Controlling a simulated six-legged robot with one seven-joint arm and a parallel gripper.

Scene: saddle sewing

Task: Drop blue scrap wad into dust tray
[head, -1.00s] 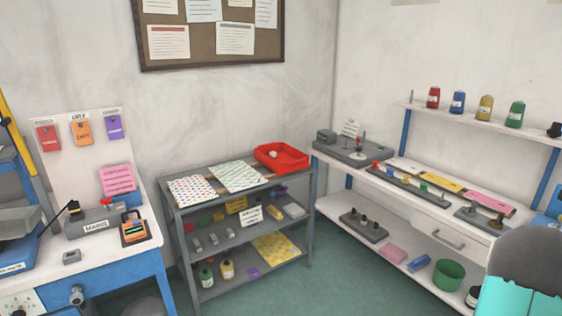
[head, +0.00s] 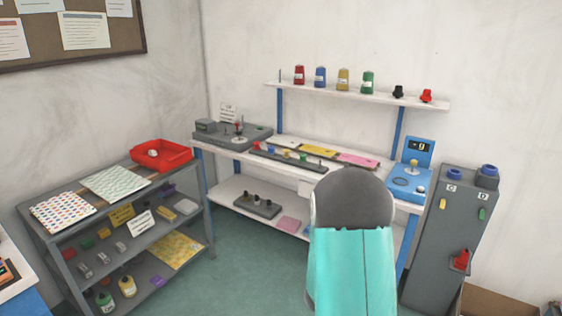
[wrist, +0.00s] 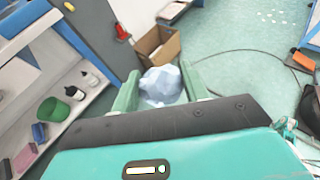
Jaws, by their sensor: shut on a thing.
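My gripper (wrist: 165,92) shows in the wrist view with its two green fingers closed on the pale blue scrap wad (wrist: 160,82), which looks like crumpled cloth or paper. The wad is held above the floor in the picture, near a cardboard box. In the head view only the back of my arm shows, and the gripper and wad are hidden. I cannot tell any thing for sure as the dust tray. A red tray (head: 178,160) with a white ball in it sits on the grey shelf cart.
The grey cart (head: 62,252) stands left and a white workbench (head: 225,150) stands along the back wall. A grey cabinet (head: 440,235) stands right. The open cardboard box (wrist: 173,47) is on the floor beside it.

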